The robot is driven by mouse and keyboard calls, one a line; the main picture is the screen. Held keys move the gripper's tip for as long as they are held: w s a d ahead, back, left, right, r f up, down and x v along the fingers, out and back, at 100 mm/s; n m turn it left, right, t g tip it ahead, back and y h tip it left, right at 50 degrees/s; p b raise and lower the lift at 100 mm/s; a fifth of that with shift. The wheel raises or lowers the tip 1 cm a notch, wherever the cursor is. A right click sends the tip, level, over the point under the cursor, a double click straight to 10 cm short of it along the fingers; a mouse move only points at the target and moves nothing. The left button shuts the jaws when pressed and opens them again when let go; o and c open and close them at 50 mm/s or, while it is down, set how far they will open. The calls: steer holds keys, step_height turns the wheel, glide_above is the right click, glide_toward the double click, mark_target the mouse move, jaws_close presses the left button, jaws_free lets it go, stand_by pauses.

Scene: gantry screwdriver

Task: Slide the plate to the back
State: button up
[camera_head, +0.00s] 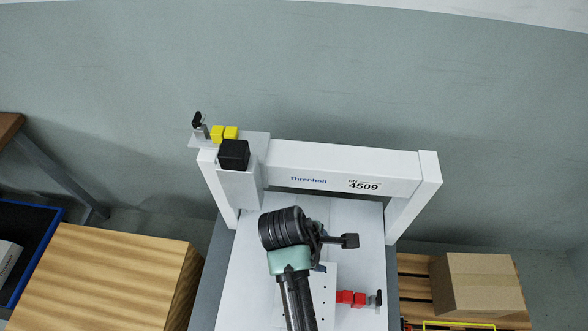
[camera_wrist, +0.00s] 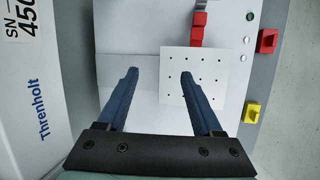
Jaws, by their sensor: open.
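The plate (camera_wrist: 207,66) is a white square with rows of small dark holes, lying on the white bed (camera_wrist: 130,30) in the wrist view. In the head view part of the plate (camera_head: 323,293) shows beside my arm, which hides the rest. My gripper (camera_wrist: 159,73) is open and empty. Its right finger overlaps the plate near its left edge in the wrist view, and its left finger is over bare bed. I cannot tell its height or whether it touches. A red clamp (camera_wrist: 198,28) sits at one edge of the plate; it also shows in the head view (camera_head: 345,297).
A white gantry beam (camera_head: 320,165) spans the bed at the back, with a carriage (camera_head: 240,185) at its left end bearing a black block and yellow parts. Red (camera_wrist: 267,41) and yellow (camera_wrist: 253,112) blocks sit on the grey side strip. A wooden crate (camera_head: 100,275) stands at left.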

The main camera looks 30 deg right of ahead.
steer(key=w+r+m+t+p, duration=0.2)
steer(key=w+r+t, duration=0.3)
steer(key=w+r, duration=0.6)
step_height(320, 180, up, 3)
steer(key=shift+a+r+h+p, duration=0.15)
steer(key=shift+a+h+p, duration=0.2)
steer(key=shift+p, duration=0.4)
steer(key=shift+w, duration=0.1)
